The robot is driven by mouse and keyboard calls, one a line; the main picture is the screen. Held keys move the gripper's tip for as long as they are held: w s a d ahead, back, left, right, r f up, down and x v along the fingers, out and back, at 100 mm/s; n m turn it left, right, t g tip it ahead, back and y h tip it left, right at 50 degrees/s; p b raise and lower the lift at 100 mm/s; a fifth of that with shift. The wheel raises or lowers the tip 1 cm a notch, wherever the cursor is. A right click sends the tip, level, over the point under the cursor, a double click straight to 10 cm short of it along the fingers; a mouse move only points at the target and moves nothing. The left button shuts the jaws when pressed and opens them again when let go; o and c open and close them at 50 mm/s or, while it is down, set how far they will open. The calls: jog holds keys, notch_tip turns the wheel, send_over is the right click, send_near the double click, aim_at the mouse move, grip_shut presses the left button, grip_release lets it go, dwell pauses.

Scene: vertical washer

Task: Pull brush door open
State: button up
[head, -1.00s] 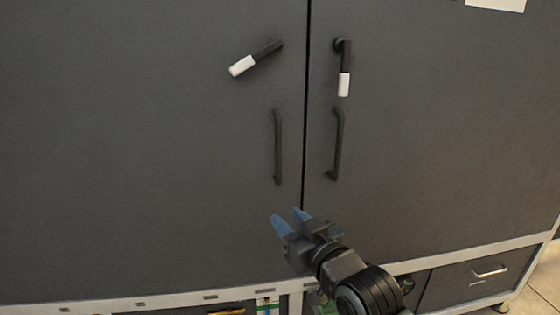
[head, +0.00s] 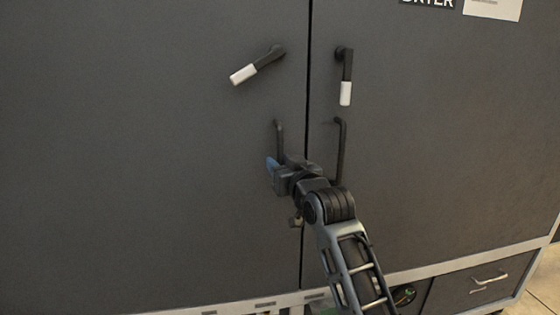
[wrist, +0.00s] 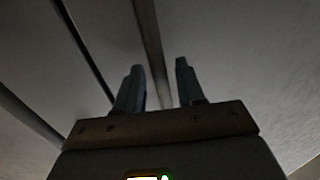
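The cabinet has a grey left door (head: 140,150) and a grey right door (head: 440,150), the right one with a sign partly reading "DRYER". No brush label shows. The left door's dark bar handle (head: 279,132) is upright, its lower part hidden behind my gripper. My gripper (head: 273,168) is at this handle, its blue fingers open. In the wrist view, the handle bar (wrist: 148,40) runs between the two spread fingers (wrist: 160,85), with space on both sides; contact cannot be told. The left door's white-tipped lever (head: 257,66) is tilted. Both doors look flush.
The right door has its own bar handle (head: 341,150) and a white-tipped lever (head: 345,78) hanging straight down. A narrow dark gap runs between the doors. A light frame rail (head: 240,305) and a drawer (head: 470,288) lie below. My forearm crosses in front of the right door's lower part.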

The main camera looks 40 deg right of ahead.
jog(key=shift+w+d, duration=0.2)
jog(key=shift+w, duration=0.35)
grip_shut()
